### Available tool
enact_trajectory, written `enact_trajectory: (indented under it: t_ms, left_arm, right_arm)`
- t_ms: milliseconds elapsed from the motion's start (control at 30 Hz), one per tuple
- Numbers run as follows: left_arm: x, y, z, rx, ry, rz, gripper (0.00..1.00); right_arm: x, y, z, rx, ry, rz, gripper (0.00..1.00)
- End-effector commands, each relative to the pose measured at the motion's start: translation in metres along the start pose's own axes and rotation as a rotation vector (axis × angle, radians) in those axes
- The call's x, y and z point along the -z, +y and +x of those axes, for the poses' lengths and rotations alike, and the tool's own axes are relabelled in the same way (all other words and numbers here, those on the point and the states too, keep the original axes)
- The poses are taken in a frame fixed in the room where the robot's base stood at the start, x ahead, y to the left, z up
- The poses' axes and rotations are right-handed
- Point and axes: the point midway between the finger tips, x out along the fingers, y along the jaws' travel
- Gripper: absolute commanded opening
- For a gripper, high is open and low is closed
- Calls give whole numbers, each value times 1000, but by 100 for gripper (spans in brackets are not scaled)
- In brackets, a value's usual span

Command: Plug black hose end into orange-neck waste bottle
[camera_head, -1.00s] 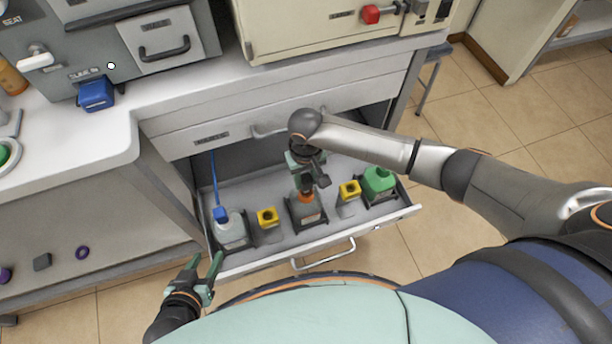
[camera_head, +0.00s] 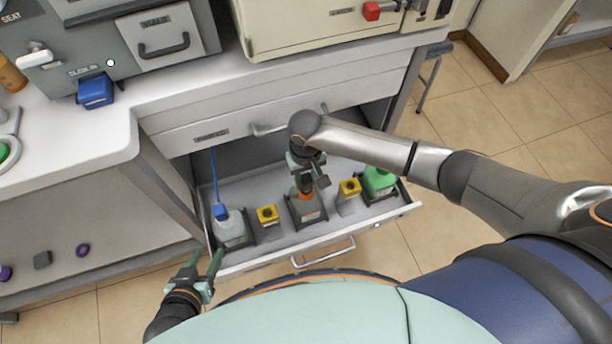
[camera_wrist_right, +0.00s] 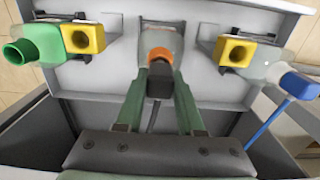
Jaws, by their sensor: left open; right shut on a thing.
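The orange-neck waste bottle (camera_head: 306,208) stands in a dark holder in the middle of the open drawer. Its orange neck (camera_wrist_right: 160,57) shows in the right wrist view. My right gripper (camera_head: 306,184) is directly above the bottle, shut on the black hose end (camera_wrist_right: 160,82). In the right wrist view the hose end lies between the fingers and meets or overlaps the orange neck; I cannot tell how deep it sits. My left gripper (camera_head: 204,272) is open and empty, in front of the drawer's left front corner, apart from the bottles.
A blue-capped bottle (camera_head: 228,224) with a blue hose stands left, a green bottle (camera_head: 379,182) right. The drawer front (camera_head: 283,258) is a raised edge. The counter (camera_head: 190,100) overhangs behind.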

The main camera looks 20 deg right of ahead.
Motion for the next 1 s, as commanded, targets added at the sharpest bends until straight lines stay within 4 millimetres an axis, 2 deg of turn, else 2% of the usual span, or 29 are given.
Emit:
enact_trajectory:
  t_ms: [467, 1000]
  left_arm:
    - [0, -1, 0, 2, 1, 0, 50]
    - [-3, -1, 4, 2, 1, 0, 50]
  right_arm:
    - [0, 0, 0, 0, 1, 0, 0]
    - [1, 0, 13, 0, 1, -1, 0]
